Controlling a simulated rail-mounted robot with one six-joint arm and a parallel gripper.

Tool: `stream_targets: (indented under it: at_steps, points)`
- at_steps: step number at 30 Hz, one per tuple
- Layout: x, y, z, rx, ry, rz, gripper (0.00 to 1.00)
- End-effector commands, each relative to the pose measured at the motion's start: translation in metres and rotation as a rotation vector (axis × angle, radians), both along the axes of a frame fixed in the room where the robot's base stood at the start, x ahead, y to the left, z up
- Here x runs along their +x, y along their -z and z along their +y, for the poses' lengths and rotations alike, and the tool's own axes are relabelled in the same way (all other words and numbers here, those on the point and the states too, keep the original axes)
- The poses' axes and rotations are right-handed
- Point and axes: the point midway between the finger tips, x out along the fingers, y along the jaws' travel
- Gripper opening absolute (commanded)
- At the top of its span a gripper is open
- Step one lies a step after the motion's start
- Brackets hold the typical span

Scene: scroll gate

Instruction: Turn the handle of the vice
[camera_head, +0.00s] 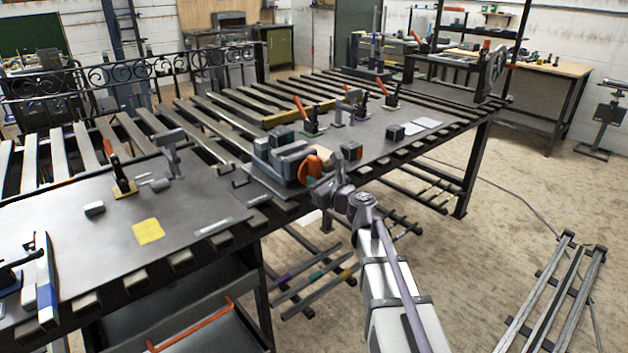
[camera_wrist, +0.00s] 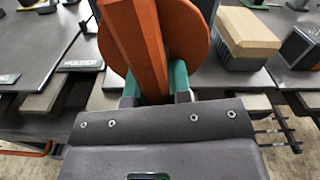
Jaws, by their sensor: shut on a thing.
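The grey vice (camera_head: 283,158) stands at the near edge of the slatted metal table, about the middle of the head view. Its orange handle (camera_head: 309,170) is on the side facing my arm. In the wrist view the handle (camera_wrist: 135,40) shows as a faceted orange bar in front of a round orange disc. My gripper (camera_head: 320,183) is at the handle. In the wrist view its teal fingertips (camera_wrist: 154,90) are shut on the lower end of the bar, one on each side. The vice body is mostly hidden behind the handle in the wrist view.
A dark block with an orange-brown face (camera_head: 351,150) stands just right of the vice. Clamps with orange handles (camera_head: 306,115) stand farther back on the table. A yellow sheet (camera_head: 148,231) lies at the left.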

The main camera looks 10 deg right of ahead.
Motion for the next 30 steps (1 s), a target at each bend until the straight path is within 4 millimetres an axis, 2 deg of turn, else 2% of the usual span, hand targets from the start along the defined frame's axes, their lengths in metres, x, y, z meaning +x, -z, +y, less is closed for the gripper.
stream_targets:
  at_steps: [5,6,14,20,23,26,30]
  points:
    - [-0.001,0.001,0.000,-0.002,-0.001,0.000,0.00]
    - [-0.001,0.001,0.000,-0.002,-0.001,0.000,0.21]
    - [-0.001,0.000,0.000,-0.002,0.000,-0.001,0.45]
    - [-0.001,0.000,0.000,-0.002,0.000,-0.001,0.45]
    - [-0.007,0.000,-0.003,-0.002,0.001,-0.001,0.45]
    - [-0.024,0.000,-0.012,-0.002,0.002,-0.001,0.45]
    - [-0.057,0.000,-0.029,-0.002,0.003,-0.001,0.45]
